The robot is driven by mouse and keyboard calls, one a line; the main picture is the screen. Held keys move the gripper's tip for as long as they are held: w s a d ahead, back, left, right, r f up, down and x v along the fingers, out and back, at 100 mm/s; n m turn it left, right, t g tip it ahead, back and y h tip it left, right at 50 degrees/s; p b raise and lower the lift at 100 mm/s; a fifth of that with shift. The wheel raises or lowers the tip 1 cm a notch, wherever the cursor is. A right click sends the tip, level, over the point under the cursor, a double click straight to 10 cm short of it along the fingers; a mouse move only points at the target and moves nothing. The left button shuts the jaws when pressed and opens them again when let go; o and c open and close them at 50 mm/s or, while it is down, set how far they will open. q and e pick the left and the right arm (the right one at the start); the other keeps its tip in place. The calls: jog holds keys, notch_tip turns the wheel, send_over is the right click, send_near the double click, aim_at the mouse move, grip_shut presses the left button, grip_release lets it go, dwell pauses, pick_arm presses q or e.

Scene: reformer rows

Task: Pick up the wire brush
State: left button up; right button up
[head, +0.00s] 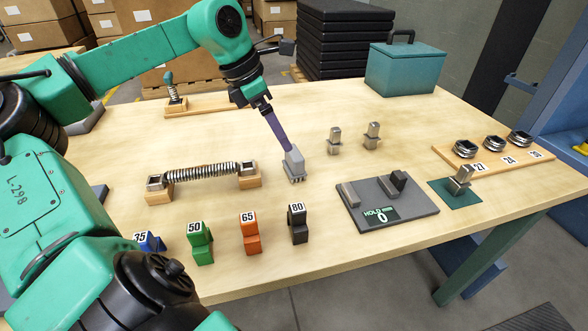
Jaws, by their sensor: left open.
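The wire brush has a purple handle (277,132) and a grey block head (294,163) with bristles pointing down at the tabletop, near the middle of the table. Its handle rises at a tilt, up and to the left. My left gripper (264,105) is at the upper end of the handle, pointing down, with its jaws open. The jaws look close around or right beside the handle's top; I cannot tell whether they touch it. The top of the handle is partly hidden by the gripper. My right gripper is not in view.
A spring on wooden blocks (210,171) lies left of the brush. Numbered blocks stand in front, including an orange one (250,240). Two metal pieces (334,140) stand right of the brush. A grey gauge plate (415,212) is at front right, a teal box (405,72) behind.

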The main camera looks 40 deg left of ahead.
aim_at(294, 160)
pick_arm(q)
jog(key=p+x, duration=0.1)
jog(key=x, duration=1)
jog(key=shift+a, duration=0.2)
jog(key=c, duration=1.2)
jog(key=shift+o, duration=0.2)
jog(key=shift+r, duration=0.1)
notch_tip(294, 160, up, 20)
jog(key=p, duration=0.1)
jog(key=shift+p, duration=0.4)
